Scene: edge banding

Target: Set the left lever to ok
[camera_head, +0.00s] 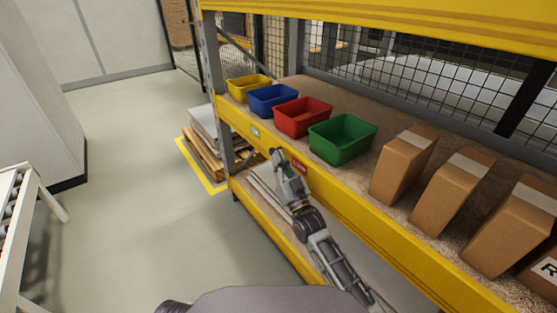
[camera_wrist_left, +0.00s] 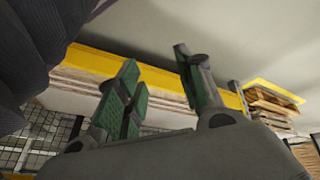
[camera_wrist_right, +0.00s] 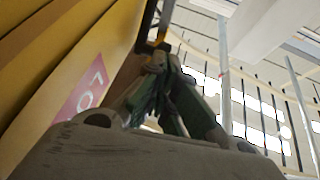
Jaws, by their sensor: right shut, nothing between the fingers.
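My right gripper (camera_head: 277,154) is at the front yellow beam of the shelf, between a green label (camera_head: 255,132) and a red label (camera_head: 299,167). It is shut with nothing between its fingers; in the right wrist view its fingertips (camera_wrist_right: 156,62) meet, and the red label (camera_wrist_right: 84,94) with white letters is left of them. I cannot make out a lever; the gripper covers part of the beam between the labels. My left gripper (camera_wrist_left: 158,62) shows only in its own wrist view, fingers apart and empty, away from the labels.
On the shelf stand yellow (camera_head: 249,88), blue (camera_head: 272,99), red (camera_head: 302,117) and green (camera_head: 342,138) bins, with cardboard boxes (camera_head: 404,165) to the right. A pallet stack (camera_head: 203,140) stands left of the shelf. A roller conveyor (camera_head: 18,215) is at far left; the floor between is clear.

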